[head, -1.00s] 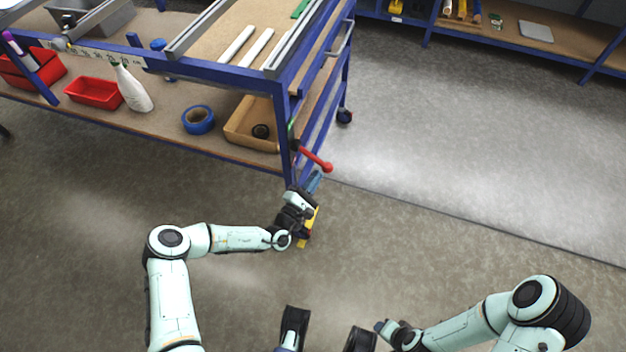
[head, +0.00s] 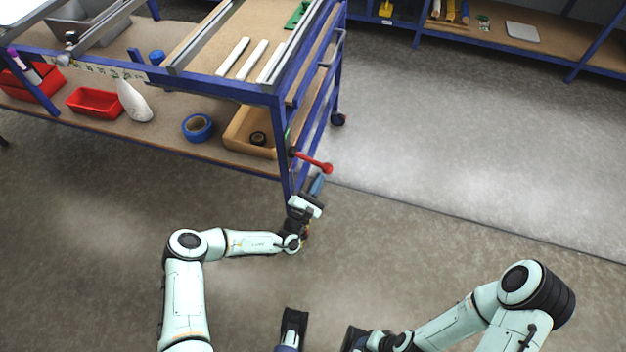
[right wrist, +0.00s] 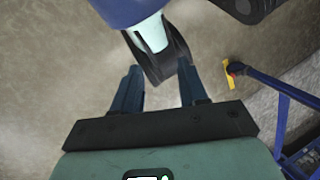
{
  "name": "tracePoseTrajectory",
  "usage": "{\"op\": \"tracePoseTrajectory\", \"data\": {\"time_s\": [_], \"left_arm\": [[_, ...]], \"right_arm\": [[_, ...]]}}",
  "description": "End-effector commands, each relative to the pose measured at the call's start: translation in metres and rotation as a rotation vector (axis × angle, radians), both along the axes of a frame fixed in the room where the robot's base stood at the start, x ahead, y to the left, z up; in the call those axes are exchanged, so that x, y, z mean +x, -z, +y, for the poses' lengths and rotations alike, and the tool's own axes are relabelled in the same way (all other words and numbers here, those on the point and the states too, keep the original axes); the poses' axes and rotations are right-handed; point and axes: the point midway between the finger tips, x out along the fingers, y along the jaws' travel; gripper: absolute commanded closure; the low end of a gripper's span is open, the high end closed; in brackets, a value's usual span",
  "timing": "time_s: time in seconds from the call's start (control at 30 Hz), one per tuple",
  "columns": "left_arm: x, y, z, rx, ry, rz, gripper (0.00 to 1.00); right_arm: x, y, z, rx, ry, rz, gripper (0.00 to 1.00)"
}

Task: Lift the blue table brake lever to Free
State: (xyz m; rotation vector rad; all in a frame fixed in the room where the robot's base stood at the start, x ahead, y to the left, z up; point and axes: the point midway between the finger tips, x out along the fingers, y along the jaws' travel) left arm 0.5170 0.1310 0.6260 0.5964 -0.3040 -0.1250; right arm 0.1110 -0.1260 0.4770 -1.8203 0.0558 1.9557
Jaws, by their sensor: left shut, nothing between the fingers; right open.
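The lever (head: 312,161) with a red grip and round red knob sticks out to the right from the near corner leg of the blue-framed table (head: 225,85), sloping slightly down. A small green mark shows above its dark pivot. My left gripper (head: 318,184) is shut and empty, its bluish fingertips just below the knob in the head view. Whether they touch the lever cannot be told. My right gripper (right wrist: 160,88) is open and empty in the right wrist view, far from the lever.
Red bins (head: 95,102), blue tape (head: 197,127) and a cardboard tray (head: 240,130) sit on the lower shelf. The floor right of the table is clear.

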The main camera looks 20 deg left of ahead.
Motion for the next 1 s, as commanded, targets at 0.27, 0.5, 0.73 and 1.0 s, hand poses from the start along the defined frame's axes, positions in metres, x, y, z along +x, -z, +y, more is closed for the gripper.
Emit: {"op": "tracePoseTrajectory", "data": {"time_s": [0.27, 0.5, 0.73, 1.0], "left_arm": [[0.001, -0.035, -0.015, -0.267, 0.001, 0.005, 1.00], [0.001, -0.060, -0.020, -0.495, 0.000, 0.013, 1.00], [0.001, -0.081, -0.019, -0.697, -0.001, 0.022, 1.00], [0.001, -0.099, -0.015, -0.857, 0.000, 0.027, 1.00]], "right_arm": [[-0.016, -0.040, 0.002, 0.011, -0.014, 0.055, 0.57], [-0.026, -0.065, 0.002, 0.018, -0.023, 0.097, 0.57], [-0.017, -0.092, 0.002, 0.017, -0.023, 0.087, 0.57], [-0.006, -0.118, 0.002, 0.017, -0.024, 0.074, 0.57]]}}
